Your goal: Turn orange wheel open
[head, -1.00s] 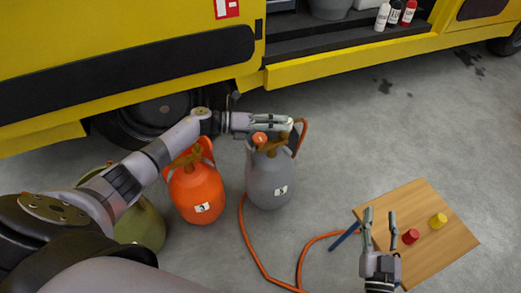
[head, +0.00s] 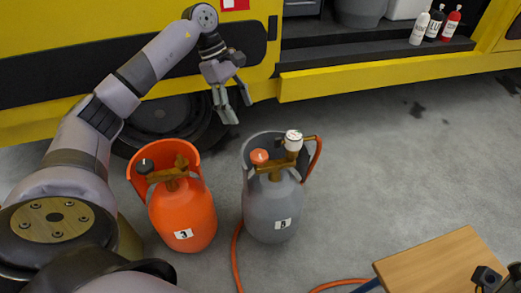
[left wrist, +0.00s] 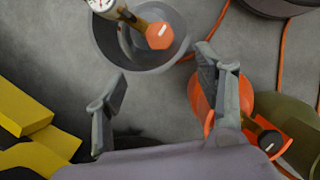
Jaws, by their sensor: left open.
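The orange wheel (head: 259,157) sits on the brass valve of the grey cylinder (head: 272,205), beside a round white gauge (head: 293,140). A small white mark shows on the wheel (left wrist: 159,36) in the left wrist view. My left gripper (head: 234,108) is open and empty, raised above and behind the cylinders, apart from the wheel. In the left wrist view its fingers (left wrist: 162,68) are spread, and the wheel lies beyond the gap between them. My right gripper (head: 500,277) is cut off at the bottom right edge; its jaws cannot be made out.
An orange cylinder (head: 183,215) with a black wheel (head: 145,166) stands left of the grey one. An orange hose (head: 236,260) runs along the floor. A wooden table (head: 440,262) is at lower right. The yellow vehicle (head: 380,80) stands behind; the floor right of the grey cylinder is clear.

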